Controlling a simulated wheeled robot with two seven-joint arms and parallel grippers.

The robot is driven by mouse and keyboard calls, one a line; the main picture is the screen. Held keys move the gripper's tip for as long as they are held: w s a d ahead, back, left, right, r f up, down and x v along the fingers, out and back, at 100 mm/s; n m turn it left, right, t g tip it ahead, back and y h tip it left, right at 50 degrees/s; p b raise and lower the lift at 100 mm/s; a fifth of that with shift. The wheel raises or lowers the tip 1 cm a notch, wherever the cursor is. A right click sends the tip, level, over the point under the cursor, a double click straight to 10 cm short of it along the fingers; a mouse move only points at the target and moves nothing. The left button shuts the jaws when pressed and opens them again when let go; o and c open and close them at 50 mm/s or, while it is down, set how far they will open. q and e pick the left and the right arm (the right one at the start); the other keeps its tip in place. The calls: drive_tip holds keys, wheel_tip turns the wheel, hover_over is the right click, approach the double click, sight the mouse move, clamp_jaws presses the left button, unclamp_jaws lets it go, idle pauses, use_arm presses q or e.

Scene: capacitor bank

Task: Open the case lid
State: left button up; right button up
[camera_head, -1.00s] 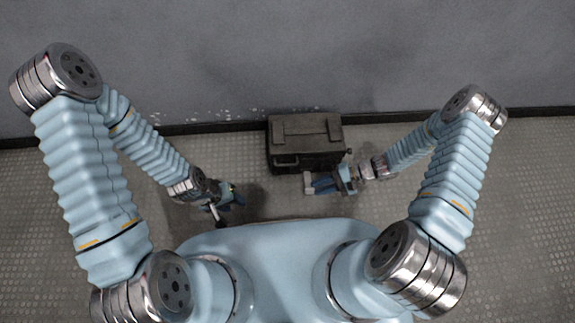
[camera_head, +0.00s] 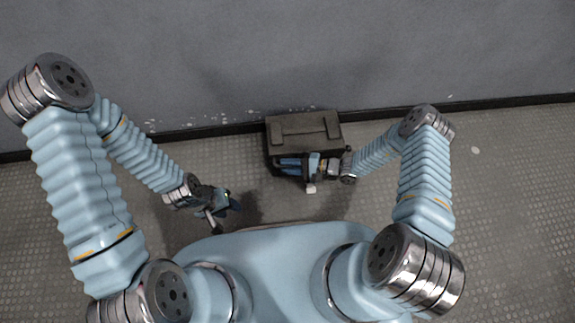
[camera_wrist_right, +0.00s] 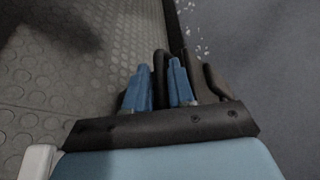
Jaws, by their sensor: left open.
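The dark case (camera_head: 305,148) stands on the floor against the wall. Its lid (camera_head: 304,124) lies flat and closed on top. My right gripper (camera_head: 283,163) is at the front of the case, near its left end, with its blue fingers pointing left. In the right wrist view the fingers (camera_wrist_right: 161,85) are apart, with a dark bar, seemingly part of the case handle, between them. Whether they press on it cannot be told. My left gripper (camera_head: 233,204) is open and empty above the floor, left of and nearer than the case.
The grey wall (camera_head: 420,60) with a dark skirting rises right behind the case. The studded floor (camera_head: 510,190) is clear to the right and the left. My own body fills the near middle.

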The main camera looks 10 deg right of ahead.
drive_tip(key=shift+w+a, duration=0.1)
drive_tip(key=shift+a, duration=0.15)
clamp_jaws()
drive_tip(key=shift+r, duration=0.1)
